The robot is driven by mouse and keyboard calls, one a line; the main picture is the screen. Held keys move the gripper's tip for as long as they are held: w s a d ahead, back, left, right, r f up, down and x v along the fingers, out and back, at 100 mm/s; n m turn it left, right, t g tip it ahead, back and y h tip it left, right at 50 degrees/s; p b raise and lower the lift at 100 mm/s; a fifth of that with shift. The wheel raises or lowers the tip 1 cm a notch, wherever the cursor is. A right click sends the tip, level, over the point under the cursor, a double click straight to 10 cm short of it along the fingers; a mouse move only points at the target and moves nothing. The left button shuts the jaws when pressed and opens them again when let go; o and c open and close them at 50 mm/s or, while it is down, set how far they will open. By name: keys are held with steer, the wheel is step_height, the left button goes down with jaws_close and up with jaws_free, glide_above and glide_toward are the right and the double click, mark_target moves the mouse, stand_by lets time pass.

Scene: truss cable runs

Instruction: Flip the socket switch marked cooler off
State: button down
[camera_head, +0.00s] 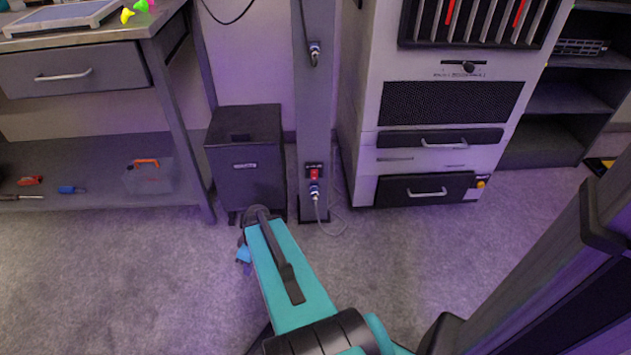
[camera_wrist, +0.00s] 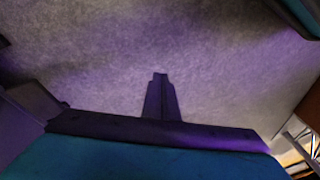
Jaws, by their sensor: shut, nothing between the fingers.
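A red switch (camera_head: 314,174) sits low on a grey upright post (camera_head: 314,120). A small dark label plate is just above it, too small to read, so I cannot tell whether it says cooler or whether the switch is on or off. A blue and silver plug (camera_head: 314,192) with a grey cable sits just below the switch. My gripper (camera_wrist: 160,76) is shut and empty in the wrist view, over carpet. In the head view my teal arm reaches down-left of the post, apart from the switch; the fingertips are not clear there.
A dark bin (camera_head: 246,160) stands left of the post, close to my arm's end. A large grey cabinet (camera_head: 440,120) stands right of it. A second plug (camera_head: 314,50) is higher on the post. A workbench (camera_head: 90,60) is at the left. Carpet in front is clear.

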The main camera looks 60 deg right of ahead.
steer(key=s+a+f+m+g, duration=0.1)
steer(key=s+a+f+g, duration=0.1)
steer(key=s+a+f, duration=0.2)
steer(key=s+a+f+g+h, duration=0.1)
steer(key=s+a+f, duration=0.3)
steer(key=a, duration=0.6)
steer(key=s+a+f+m+g+h, duration=0.1)
steer(key=s+a+f+g, duration=0.2)
steer(key=s+a, duration=0.3)
steer(key=shift+a+f+m, duration=0.3)
steer(key=shift+a+f, duration=0.45)
steer(key=shift+a, duration=0.35)
steer(key=shift+s+a+f, duration=0.25)
steer(key=shift+s, duration=0.35)
steer(key=shift+a, duration=0.1)
